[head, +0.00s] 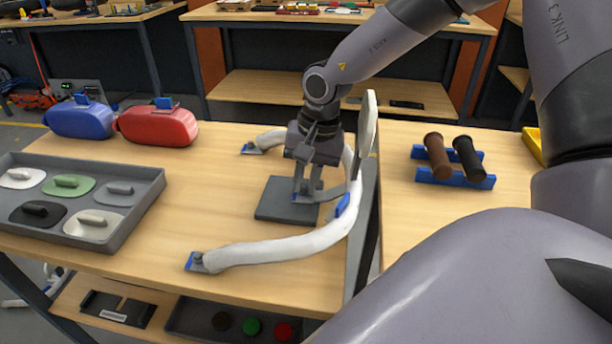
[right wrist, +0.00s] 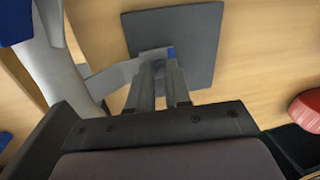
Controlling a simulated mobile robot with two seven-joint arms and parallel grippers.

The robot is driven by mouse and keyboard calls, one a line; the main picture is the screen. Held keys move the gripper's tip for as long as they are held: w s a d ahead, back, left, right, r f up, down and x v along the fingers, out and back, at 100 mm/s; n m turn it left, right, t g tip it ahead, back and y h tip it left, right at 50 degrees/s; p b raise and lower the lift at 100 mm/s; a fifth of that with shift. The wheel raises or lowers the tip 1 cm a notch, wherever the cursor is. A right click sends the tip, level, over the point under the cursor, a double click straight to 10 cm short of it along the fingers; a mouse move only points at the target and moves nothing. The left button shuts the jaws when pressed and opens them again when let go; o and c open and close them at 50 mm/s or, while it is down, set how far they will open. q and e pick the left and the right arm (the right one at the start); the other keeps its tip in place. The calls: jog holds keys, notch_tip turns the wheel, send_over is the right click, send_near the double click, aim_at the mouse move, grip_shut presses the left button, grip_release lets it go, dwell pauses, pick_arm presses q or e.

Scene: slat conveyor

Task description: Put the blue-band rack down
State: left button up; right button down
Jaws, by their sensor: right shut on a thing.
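The blue-band rack (head: 290,246) appears to be the white curved tube frame with blue end feet and a blue band at its right bend. A tall white upright rises at that bend. A light grey strip with a blue tip runs inward from the bend. My right gripper (head: 308,192) points down, shut on this strip, which shows in the right wrist view (right wrist: 112,78). A dark grey square plate (head: 282,209) lies on the table below the gripper. I cannot tell whether strip and plate touch. My left gripper is not in view.
A grey tray (head: 150,190) with several handled lids stands at the left. Blue (head: 78,119) and red (head: 158,125) rounded cases stand behind it. A grey divider edge (head: 370,215) is close right of the rack. Two rollers on a blue stand (head: 455,178) lie beyond it.

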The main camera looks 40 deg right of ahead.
jog(key=shift+w+f+b, duration=0.1)
jog(key=shift+b, duration=0.2)
jog(key=c, duration=1.1)
grip_release()
jog(key=shift+o, duration=0.2)
notch_tip(320, 180, up, 12)
jog(key=s+d, duration=0.1)
jog(key=shift+s+d+p, duration=0.25)
jog(key=shift+d+p, duration=0.05)
jog(key=shift+p, duration=0.15)
